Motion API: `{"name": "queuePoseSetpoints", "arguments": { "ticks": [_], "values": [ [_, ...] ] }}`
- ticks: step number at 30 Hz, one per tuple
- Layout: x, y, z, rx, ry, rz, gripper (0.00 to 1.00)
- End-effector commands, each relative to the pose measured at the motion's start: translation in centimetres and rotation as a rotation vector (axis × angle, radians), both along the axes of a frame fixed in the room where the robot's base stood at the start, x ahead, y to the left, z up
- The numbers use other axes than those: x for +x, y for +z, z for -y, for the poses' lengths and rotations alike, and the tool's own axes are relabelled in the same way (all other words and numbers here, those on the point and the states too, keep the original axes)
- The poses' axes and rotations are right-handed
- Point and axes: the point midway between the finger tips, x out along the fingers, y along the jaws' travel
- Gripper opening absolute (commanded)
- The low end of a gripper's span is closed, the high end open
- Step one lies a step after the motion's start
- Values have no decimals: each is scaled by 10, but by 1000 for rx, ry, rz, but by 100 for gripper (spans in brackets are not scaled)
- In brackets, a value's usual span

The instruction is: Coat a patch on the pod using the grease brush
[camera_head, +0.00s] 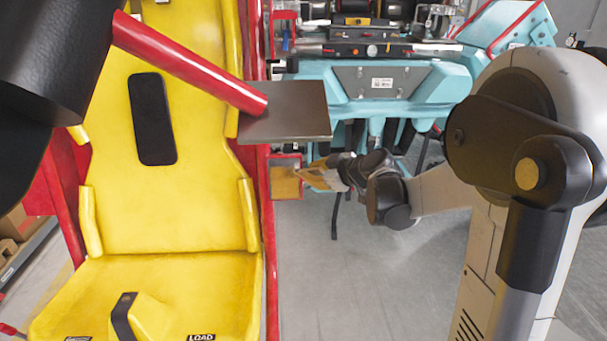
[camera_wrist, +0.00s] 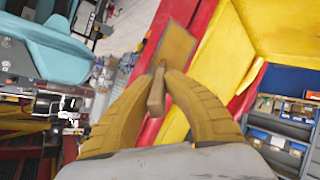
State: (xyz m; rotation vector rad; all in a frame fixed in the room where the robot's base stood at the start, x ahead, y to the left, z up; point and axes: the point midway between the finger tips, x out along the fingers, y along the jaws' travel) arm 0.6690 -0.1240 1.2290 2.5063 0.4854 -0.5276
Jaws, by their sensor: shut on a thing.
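The pod appears to be the yellow seat (camera_head: 165,190) with its red frame (camera_head: 272,230), on the left of the head view. A small ochre panel (camera_head: 287,186) sits on the red frame, beside the seat; it also shows in the wrist view (camera_wrist: 178,38). My gripper (camera_head: 312,177) is just right of that panel. In the wrist view my gripper (camera_wrist: 164,80) is shut on a thin brown handle (camera_wrist: 157,92), apparently the grease brush. The bristles cannot be made out. I cannot tell whether the brush touches the panel.
A dark flat plate (camera_head: 285,112) juts out above the panel, beside a red bar (camera_head: 185,62). A light-blue machine (camera_head: 385,85) stands behind my arm. Shelves with bins (camera_wrist: 285,115) show at the right of the wrist view. Grey floor (camera_head: 350,290) lies open below the gripper.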

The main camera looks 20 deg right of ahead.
Motion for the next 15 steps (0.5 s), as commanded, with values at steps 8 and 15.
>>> {"name": "queuePoseSetpoints", "arguments": {
  "ticks": [8,15],
  "values": [
    [-6,0,19,0,-1,1,0],
    [-7,1,18,0,-1,1,0]
  ]
}}
